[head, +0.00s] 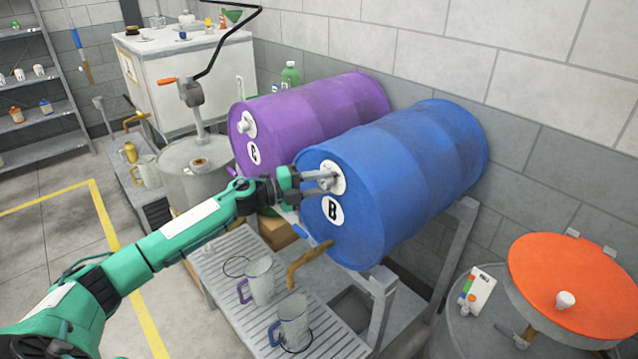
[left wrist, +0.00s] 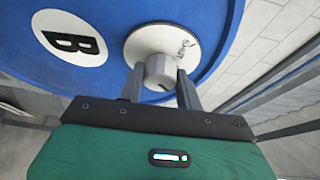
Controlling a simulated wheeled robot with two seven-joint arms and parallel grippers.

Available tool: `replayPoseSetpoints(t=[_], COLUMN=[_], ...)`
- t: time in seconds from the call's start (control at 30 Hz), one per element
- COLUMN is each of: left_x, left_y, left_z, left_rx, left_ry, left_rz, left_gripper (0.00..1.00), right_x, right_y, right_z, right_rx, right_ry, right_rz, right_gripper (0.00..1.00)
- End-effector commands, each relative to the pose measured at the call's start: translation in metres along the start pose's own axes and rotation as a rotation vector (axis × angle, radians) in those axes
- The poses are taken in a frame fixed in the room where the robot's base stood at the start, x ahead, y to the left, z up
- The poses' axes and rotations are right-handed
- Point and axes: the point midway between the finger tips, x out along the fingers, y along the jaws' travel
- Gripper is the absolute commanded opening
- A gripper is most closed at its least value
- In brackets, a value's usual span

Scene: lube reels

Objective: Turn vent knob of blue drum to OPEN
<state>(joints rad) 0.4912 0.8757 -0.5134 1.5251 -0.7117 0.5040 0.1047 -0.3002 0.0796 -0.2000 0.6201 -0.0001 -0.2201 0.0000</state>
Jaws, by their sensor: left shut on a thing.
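The blue drum (head: 400,170) lies on its side on a metal stand, its front face with a "B" label toward me. Its vent knob (left wrist: 159,69) is a light grey cylinder on a round white plate (left wrist: 176,42) with small dark lettering, too small to read surely. My left gripper (head: 329,178) reaches in from the left and is shut on the vent knob. In the left wrist view its two fingers (left wrist: 160,88) stand on either side of the knob. The fingers partly hide the plate in the head view. My right gripper is not in view.
A purple drum (head: 310,110) marked "C" lies beside the blue one. A brown tap handle (head: 308,262) sticks out below the blue drum's face. Jugs (head: 291,322) stand on the slatted grate (head: 237,290) below. An orange-lidded drum (head: 575,290) stands at the right.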

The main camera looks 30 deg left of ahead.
Motion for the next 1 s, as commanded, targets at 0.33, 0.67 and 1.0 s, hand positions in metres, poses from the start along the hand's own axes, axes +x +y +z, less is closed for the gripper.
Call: replayPoseSetpoints(t=[0.33, 0.67, 1.0], left_x=[0.000, -0.028, -0.089], left_y=[0.001, 0.005, 0.005], left_z=[-0.001, 0.000, -0.001], left_rx=[0.000, 0.001, -0.001], left_ry=[0.002, 0.001, 0.002], left_rz=[0.001, 0.004, 0.005], left_gripper=[0.57, 0.57, 0.57], right_x=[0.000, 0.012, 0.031], right_y=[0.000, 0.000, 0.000], right_z=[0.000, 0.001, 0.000], right_rx=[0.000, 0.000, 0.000], right_ry=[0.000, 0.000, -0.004], right_rz=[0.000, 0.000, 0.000], right_gripper=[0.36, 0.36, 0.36])
